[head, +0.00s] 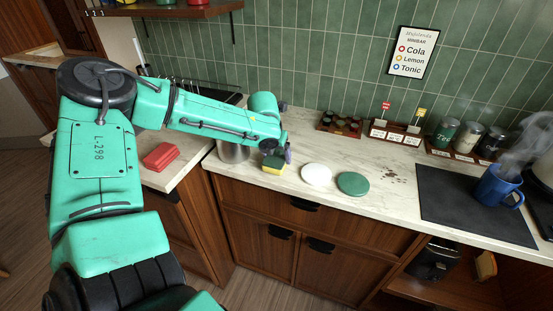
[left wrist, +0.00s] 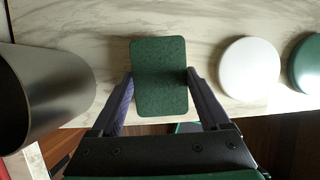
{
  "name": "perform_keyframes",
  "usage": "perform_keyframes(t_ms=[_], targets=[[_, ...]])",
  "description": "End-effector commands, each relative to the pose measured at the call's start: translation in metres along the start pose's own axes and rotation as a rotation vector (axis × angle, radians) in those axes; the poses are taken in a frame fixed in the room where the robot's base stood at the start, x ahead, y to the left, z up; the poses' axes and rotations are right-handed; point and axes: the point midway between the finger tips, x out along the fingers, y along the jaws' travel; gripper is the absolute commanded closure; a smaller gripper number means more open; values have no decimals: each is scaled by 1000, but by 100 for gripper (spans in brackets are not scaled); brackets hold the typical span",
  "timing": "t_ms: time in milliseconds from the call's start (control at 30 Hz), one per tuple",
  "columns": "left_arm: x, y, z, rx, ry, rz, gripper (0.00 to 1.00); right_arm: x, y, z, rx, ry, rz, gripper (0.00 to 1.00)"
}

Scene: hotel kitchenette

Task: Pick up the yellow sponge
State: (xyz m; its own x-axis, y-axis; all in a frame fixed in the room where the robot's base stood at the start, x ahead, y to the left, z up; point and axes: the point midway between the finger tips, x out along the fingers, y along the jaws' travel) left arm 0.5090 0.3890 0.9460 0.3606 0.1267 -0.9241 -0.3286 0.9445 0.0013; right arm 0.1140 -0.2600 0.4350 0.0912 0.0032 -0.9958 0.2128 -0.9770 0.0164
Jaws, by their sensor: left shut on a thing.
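The yellow sponge (head: 273,169) has a dark green top layer and sits at the front edge of the marble counter in the head view. In the left wrist view its green face (left wrist: 159,77) fills the middle. My left gripper (head: 287,155) has come down over it from the left, and in the wrist view its two fingers (left wrist: 160,85) press on the sponge's left and right sides. It is shut on the sponge. I cannot tell whether the sponge is clear of the counter. My right gripper is not in view.
A metal canister (head: 233,151) stands close left of the sponge. A white disc (head: 316,174) and a green disc (head: 353,184) lie to its right. A red block (head: 161,156) is on the left counter. A steaming blue mug (head: 497,187) stands on a dark mat (head: 447,196).

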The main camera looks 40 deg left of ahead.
Motion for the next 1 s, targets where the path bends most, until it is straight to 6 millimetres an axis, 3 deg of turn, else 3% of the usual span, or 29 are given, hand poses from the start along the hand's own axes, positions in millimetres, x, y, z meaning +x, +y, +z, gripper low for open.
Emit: perform_keyframes(t_ms=[167, 400, 533, 700, 967, 1000], targets=[[-38, -1, 18, -3, -9, -4, 72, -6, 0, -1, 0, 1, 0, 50], [-124, 0, 53, -2, -7, -2, 72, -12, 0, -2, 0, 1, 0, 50], [-159, 0, 66, -2, -3, -1, 72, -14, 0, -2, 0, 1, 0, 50], [-182, 0, 76, -2, -1, -1, 72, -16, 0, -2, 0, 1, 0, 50], [-184, 0, 76, -1, 0, -1, 72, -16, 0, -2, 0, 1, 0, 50], [-184, 0, 76, -1, 0, -1, 29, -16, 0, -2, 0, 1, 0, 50]])
